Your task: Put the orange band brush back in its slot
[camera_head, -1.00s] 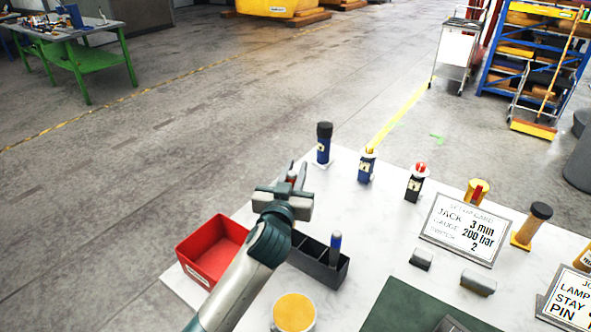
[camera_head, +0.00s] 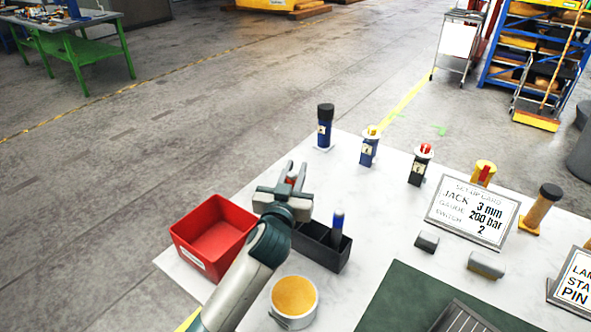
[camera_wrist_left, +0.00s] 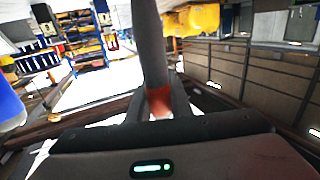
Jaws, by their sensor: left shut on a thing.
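My left gripper (camera_head: 290,182) is shut on the orange band brush, holding it above the table beside the black slotted holder. In the left wrist view, the brush (camera_wrist_left: 150,45) is a dark grey shaft with an orange-red band (camera_wrist_left: 160,101) between the fingers. In the head view only a small reddish bit of it shows between the jaws. The black holder (camera_head: 322,257) stands just right of my wrist, its left end partly hidden by my arm. A blue-handled item (camera_head: 338,226) stands upright in its right part. My right gripper is not in view.
A red bin (camera_head: 185,252) stands left of my arm, and a round tin with a yellow-orange top (camera_head: 294,296) stands near. Several upright tools, including a blue one (camera_head: 325,130), line the far edge. A set-up card (camera_head: 471,212) stands right. White tabletop beyond the holder is clear.

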